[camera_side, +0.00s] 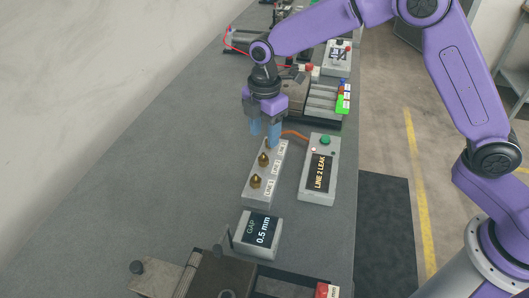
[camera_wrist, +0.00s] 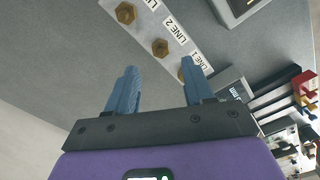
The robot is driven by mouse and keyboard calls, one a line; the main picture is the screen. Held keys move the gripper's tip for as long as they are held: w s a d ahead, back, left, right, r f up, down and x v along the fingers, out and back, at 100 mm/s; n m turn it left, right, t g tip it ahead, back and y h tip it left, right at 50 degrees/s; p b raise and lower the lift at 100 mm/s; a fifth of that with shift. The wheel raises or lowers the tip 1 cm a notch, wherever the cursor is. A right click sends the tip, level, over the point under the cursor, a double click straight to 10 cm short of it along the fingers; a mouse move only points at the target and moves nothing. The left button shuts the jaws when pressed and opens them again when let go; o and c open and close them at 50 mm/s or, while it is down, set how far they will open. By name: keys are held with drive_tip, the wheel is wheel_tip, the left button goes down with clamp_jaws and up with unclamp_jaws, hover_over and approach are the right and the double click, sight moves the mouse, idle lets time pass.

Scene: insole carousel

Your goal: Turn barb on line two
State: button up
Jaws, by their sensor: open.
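The grey barb block (camera_side: 266,190) stands on the bench with three brass barbs in a row beside labels. The line two barb (camera_side: 263,159) is the middle one; it also shows in the wrist view (camera_wrist: 160,47) beside its LINE 2 label (camera_wrist: 174,29). The line one barb (camera_side: 255,181) is nearest the side camera. My gripper (camera_side: 265,133) is open and empty, pointing down near the far end of the block; its fingers partly hide the third barb. In the wrist view my gripper (camera_wrist: 157,66) shows blue fingers spread apart, its right finger overlapping the line one barb.
A box reading LINE 2 LEAK (camera_side: 319,170), with a green button, stands right of the block. A gap display reading 0.5 mm (camera_side: 257,234) stands at its near end. A rack with coloured labels (camera_side: 325,100) lies beyond. The bench left of the block is clear.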

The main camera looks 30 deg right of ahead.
sight(263, 158)
wheel_tip(263, 158, down, 8)
drive_tip(key=shift+r, duration=0.2)
